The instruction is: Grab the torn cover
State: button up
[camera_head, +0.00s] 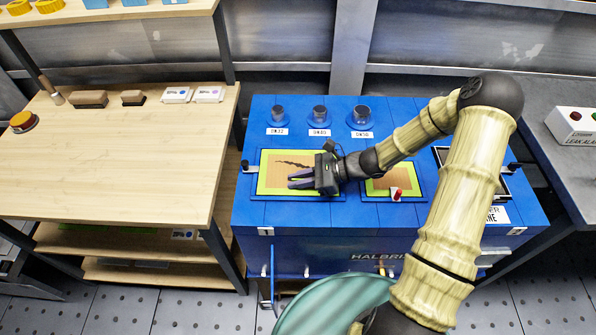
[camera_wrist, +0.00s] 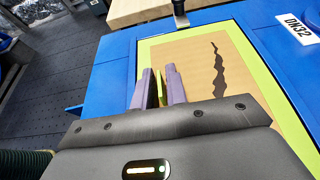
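The torn cover (camera_head: 290,160) is a tan sheet with a yellow-green border and a jagged dark tear, in the left part of the blue cabinet's top. It fills much of the wrist view (camera_wrist: 195,65), with the tear on the right. My gripper (camera_head: 290,179) is over the front right part of this cover, fingers pointing left. In the wrist view its two purple fingers (camera_wrist: 160,82) stand apart, near the cover's front border. A narrow yellow-green sliver shows between them; I cannot tell whether they touch it. My gripper hides the cover's right end.
A second tan cover (camera_head: 380,184) with a red-tipped part (camera_head: 396,193) lies to the right on the blue cabinet (camera_head: 330,215). Several round fittings with DN labels stand behind. A wooden workbench (camera_head: 110,150) is at the left, a grey table (camera_head: 572,150) at the right.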

grip_shut()
notch_tip(320, 180, up, 10)
jog(key=shift+p, duration=0.4)
dwell(0.6)
